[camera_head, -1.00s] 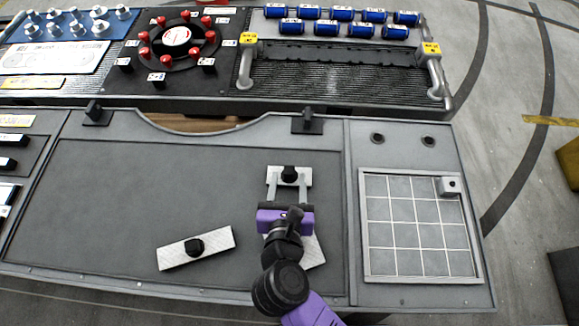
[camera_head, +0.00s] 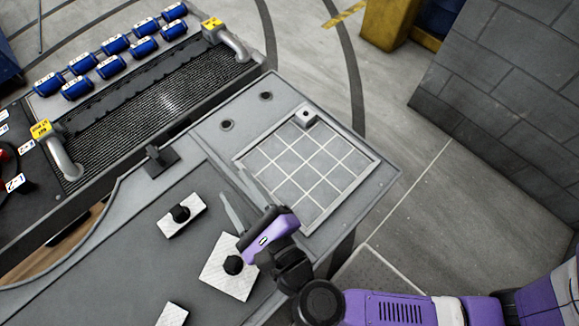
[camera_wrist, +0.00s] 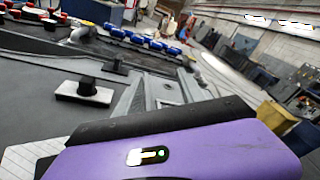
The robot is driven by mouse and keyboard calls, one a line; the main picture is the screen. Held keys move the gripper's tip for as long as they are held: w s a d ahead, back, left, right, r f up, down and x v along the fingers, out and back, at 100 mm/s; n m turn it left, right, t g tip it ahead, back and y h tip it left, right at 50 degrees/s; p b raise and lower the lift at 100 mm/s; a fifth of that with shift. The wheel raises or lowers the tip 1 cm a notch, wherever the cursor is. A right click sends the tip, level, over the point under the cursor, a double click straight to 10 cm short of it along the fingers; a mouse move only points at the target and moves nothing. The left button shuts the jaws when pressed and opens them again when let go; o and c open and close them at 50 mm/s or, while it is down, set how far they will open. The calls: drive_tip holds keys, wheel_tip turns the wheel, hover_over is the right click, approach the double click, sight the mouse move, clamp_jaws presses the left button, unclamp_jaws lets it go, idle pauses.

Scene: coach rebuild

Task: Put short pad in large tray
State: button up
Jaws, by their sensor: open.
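The short pad (camera_head: 192,205) is a small white plate with a black knob, lying flat on the dark bench top in the head view. It also shows at left in the wrist view (camera_wrist: 98,95). The large tray (camera_head: 376,160) is a framed grey square with a white grid, empty but for a small block in its far corner. My purple gripper (camera_head: 233,184) is open and empty. Its grey fingers point toward the far side, between the short pad and the tray, right of the pad and apart from it.
A larger white pad with a black knob (camera_head: 222,282) lies beside and partly under my gripper. Another white pad (camera_head: 172,316) is cut off at the bottom edge. A black bracket (camera_head: 160,160) stands behind the short pad. A rack with blue cylinders (camera_head: 115,45) lies beyond.

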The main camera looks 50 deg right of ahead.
drive_tip(key=s+d+r+n+t+y, duration=0.25)
drive_tip(key=s+d+r+n, duration=0.55)
drive_tip(key=n, duration=0.7)
drive_tip(key=s+d+f+n+g+y, duration=0.1)
drive_tip(key=s+f+n+g, duration=0.3)
drive_tip(key=s+n, duration=0.7)
drive_tip(key=n, duration=0.5)
drive_tip(key=shift+s+f+n, duration=0.15)
drive_tip(key=shift+s+n, duration=0.15)
